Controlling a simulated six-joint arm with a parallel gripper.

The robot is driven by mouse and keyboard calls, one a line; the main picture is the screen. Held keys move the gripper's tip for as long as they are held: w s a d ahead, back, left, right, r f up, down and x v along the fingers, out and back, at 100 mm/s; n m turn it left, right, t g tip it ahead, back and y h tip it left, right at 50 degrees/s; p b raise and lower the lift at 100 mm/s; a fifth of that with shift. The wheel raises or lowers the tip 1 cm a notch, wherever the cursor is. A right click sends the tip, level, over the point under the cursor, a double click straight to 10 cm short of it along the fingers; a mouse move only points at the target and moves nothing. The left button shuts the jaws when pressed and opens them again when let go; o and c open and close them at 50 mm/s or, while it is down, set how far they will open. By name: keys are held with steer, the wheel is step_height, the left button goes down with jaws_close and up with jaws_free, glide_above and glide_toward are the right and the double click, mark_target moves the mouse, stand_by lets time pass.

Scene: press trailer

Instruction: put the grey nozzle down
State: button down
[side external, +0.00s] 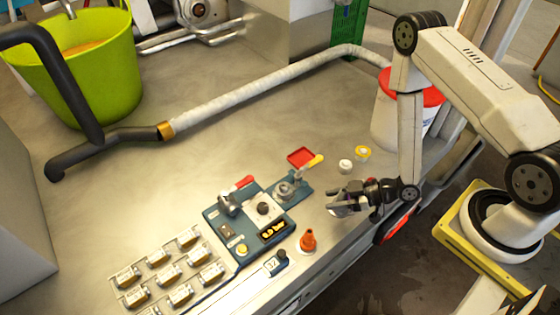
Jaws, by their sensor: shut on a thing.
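My gripper (345,203) reaches in from the right, low over the front edge of the bench. It is shut on the grey nozzle (339,210), which shows as a small pale grey shape at the fingertips, partly hidden by the fingers. I cannot tell whether the nozzle touches the bench. An orange cone-shaped nozzle (308,241) stands upright on a pale base to the left of and in front of my gripper.
A blue press fixture (243,226) with a red-handled clamp stands left of my gripper. Several small metal blocks (169,272) lie further left. A white cap (345,166) and yellow ring (362,153) lie behind my gripper. A white bucket (385,125) stands behind my arm.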

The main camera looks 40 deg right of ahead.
steer(key=shift+f, duration=2.1)
steer(key=shift+f, duration=0.1)
steer(key=shift+f, duration=1.65)
steer(key=shift+f, duration=0.15)
steer(key=shift+c, duration=1.4)
jaws_free()
steer(key=shift+r, duration=0.2)
steer(key=v, duration=1.2)
steer(key=shift+f, duration=0.15)
